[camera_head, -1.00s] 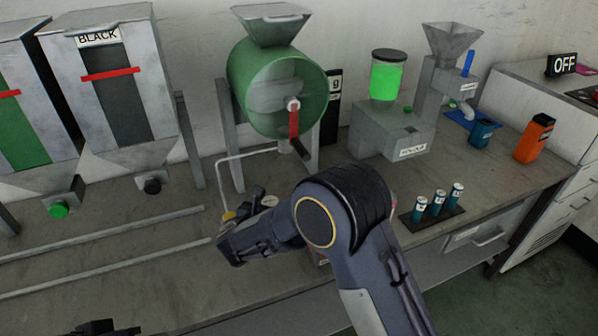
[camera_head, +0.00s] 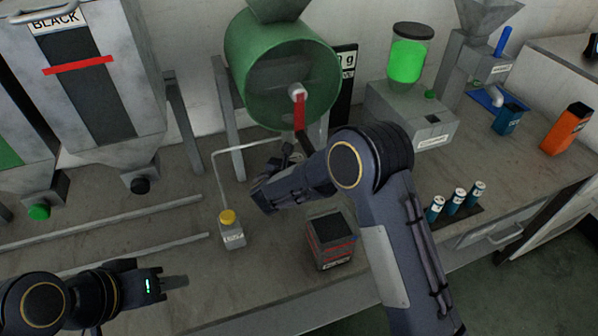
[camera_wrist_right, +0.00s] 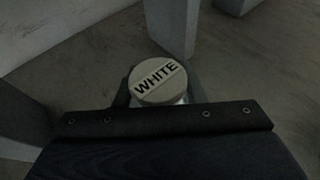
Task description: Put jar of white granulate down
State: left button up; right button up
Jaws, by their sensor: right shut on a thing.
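The jar of white granulate (camera_wrist_right: 157,82) shows in the right wrist view as a round pale lid marked WHITE, between the fingers. My right gripper (camera_head: 284,163) is shut on this jar, just below the green drum in the head view. The jar's body is mostly hidden by the lid and gripper, so I cannot tell whether its base touches the bench. My left gripper (camera_head: 170,283) is low at the left, apart from the jar; its finger gap cannot be made out.
On the bench (camera_head: 190,265) stand a yellow-capped bottle (camera_head: 232,232) and a dark box (camera_head: 331,242) near my right forearm. The green drum (camera_head: 265,70) and its legs stand close to the jar. Several blue vials (camera_head: 459,201) are at the right. Two rails run along the left.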

jog(key=f+b, duration=0.1)
jog(key=f, duration=0.3)
jog(key=shift+w+d+f+b, duration=0.1)
jog(key=shift+w+d+b, duration=0.1)
jog(key=shift+b, duration=0.2)
jog(key=shift+f, duration=0.35)
jog(key=shift+a, duration=0.1)
jog(key=shift+f+b, duration=0.2)
jog(key=shift+b, duration=0.15)
jog(key=o, duration=1)
jog(key=shift+r, duration=0.1)
